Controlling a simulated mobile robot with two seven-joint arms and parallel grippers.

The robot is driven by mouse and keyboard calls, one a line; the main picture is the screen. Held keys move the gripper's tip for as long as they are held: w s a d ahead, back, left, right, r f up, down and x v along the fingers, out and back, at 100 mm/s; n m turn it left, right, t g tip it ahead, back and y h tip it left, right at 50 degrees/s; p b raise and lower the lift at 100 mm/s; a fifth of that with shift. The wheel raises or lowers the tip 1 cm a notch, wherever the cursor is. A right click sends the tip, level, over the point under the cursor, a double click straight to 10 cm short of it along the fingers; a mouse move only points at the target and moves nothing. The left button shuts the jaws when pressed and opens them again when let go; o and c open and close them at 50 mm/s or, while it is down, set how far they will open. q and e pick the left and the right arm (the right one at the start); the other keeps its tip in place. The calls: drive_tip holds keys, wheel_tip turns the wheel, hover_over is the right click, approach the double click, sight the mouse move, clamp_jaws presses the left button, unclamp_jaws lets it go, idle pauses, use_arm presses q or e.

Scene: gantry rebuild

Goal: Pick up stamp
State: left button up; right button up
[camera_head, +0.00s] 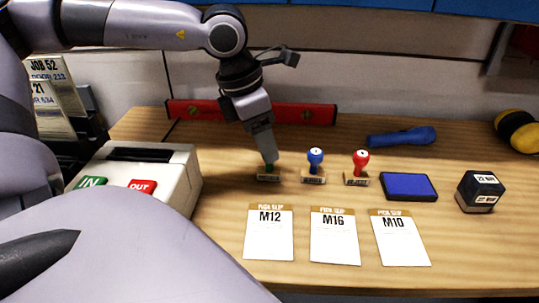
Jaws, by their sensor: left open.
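Three hand stamps stand in a row on the wooden table. The leftmost stamp (269,177) has a green handle and is largely hidden by my left gripper (268,162), which points down onto it from above. The left gripper is open with its fingertips at the handle; whether they touch it cannot be told. A blue-handled stamp (315,160) stands just right of it, and a red-handled stamp (360,162) farther right. All stand upright. My right gripper is not in view.
A blue ink pad (408,186) and a black date block (480,191) lie to the right. Paper slips M12 (269,235), M16 (335,238) and M10 (400,240) lie in front. A red level (310,114) and blue torch (401,136) lie behind. A beige IN/OUT box (180,160) stands left.

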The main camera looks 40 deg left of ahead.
use_arm(q)
drive_tip(key=shift+x, duration=2.55)
drive_tip(key=shift+w+d, duration=0.15)
drive_tip(key=shift+w, duration=0.05)
drive_tip(key=c, duration=1.1)
